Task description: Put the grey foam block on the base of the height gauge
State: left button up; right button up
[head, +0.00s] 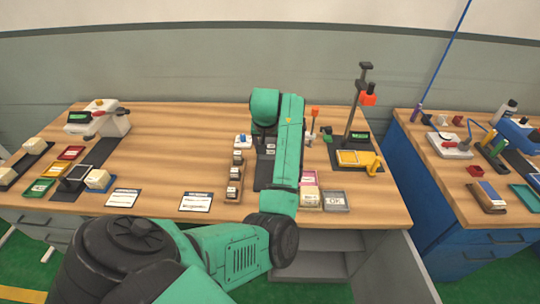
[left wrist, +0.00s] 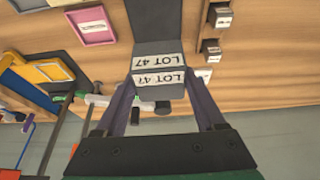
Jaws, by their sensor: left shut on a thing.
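My left gripper (left wrist: 160,88) is shut on a grey block (left wrist: 160,46) with two white "LOT 47" labels, between its fingers in the left wrist view. I cannot tell whether the labels are on one block or two, or whether it is lifted off the dark mat (left wrist: 150,18) behind it. In the head view my arm covers most of the gripper; part of the labelled grey block (head: 270,146) shows beside it. The height gauge (head: 352,105) stands to the right, with a dark upright post and a yellow-framed plate (head: 372,156) at its foot. My right gripper is not in view.
Small labelled blocks (head: 236,172) stand in a row left of my arm. Pink and grey trays (head: 335,208) lie between my arm and the gauge. White cards (head: 196,202) lie at the front edge. A blue bench (head: 412,160) stands at right. The table's back left-centre is clear.

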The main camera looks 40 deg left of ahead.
pick_arm(q)
jog(key=f, duration=0.8)
jog(key=w+f+p, duration=0.1)
jog(key=f, duration=0.3)
jog(key=shift+f, duration=0.3)
jog(key=shift+s+f, duration=0.15)
jog(key=shift+f, duration=0.1)
jog(key=shift+w+f, duration=0.2)
jog(key=o, duration=1.1)
jog(key=shift+o, duration=1.1)
